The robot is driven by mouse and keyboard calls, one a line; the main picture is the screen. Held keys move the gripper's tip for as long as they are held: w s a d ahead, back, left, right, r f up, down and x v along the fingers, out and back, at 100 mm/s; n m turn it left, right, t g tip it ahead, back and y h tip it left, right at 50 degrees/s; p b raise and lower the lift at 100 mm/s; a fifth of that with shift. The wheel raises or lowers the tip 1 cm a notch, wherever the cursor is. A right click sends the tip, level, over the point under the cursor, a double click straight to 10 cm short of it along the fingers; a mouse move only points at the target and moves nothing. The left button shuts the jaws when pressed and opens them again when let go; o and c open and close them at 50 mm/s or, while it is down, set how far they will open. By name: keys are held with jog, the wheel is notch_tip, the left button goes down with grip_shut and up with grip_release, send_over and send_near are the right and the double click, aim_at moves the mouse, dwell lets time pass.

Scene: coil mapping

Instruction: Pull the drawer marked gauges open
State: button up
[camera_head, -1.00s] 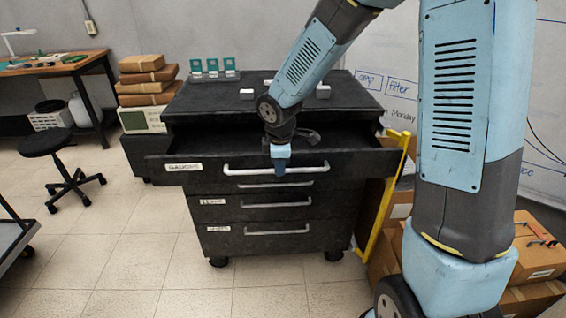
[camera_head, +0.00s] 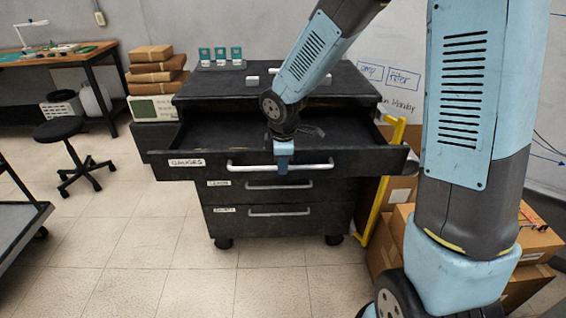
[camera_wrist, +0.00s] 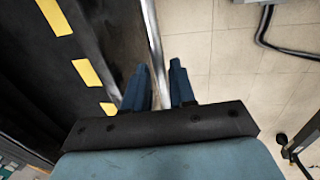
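The drawer marked gauges (camera_head: 220,168) is the top drawer of a black cabinet (camera_head: 190,95). It stands well out from the cabinet, and its dark inside shows from above. Its white label (camera_head: 187,162) is at the left of the front. A pale bar handle (camera_head: 245,169) runs across the front. My gripper (camera_head: 284,168) points down at the middle of this handle. In the wrist view my two blue fingers (camera_wrist: 160,80) stand on either side of the handle bar (camera_wrist: 151,30), close against it. The exact contact is partly hidden.
Two shut drawers (camera_head: 230,190) with handles lie below. Small boxes (camera_head: 220,58) stand on the cabinet top. A yellow frame (camera_head: 378,190) and cardboard boxes (camera_head: 540,235) are at the right. A stool (camera_head: 62,135) and a grey cart (camera_head: 20,225) are at the left. Tiled floor in front is clear.

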jog(key=shift+o, duration=1.3)
jog(key=shift+d, duration=0.1)
notch_tip(320, 180, up, 13)
jog(key=s, duration=0.2)
jog(key=shift+s+r, duration=0.2)
jog(key=shift+s, duration=0.1)
jog(key=s+d+r+m+t, duration=0.1)
jog(key=s+d+r+m, duration=0.3)
jog(key=s+d+m, duration=0.4)
jog(key=s+d+r+m+t, duration=0.2)
jog(key=s+d+r+m, duration=0.3)
jog(key=s+d+m, duration=0.4)
jog(key=shift+s+d+r+m, duration=0.25)
jog(key=shift+s+d+m, duration=0.05)
jog(key=shift+s+d, duration=0.5)
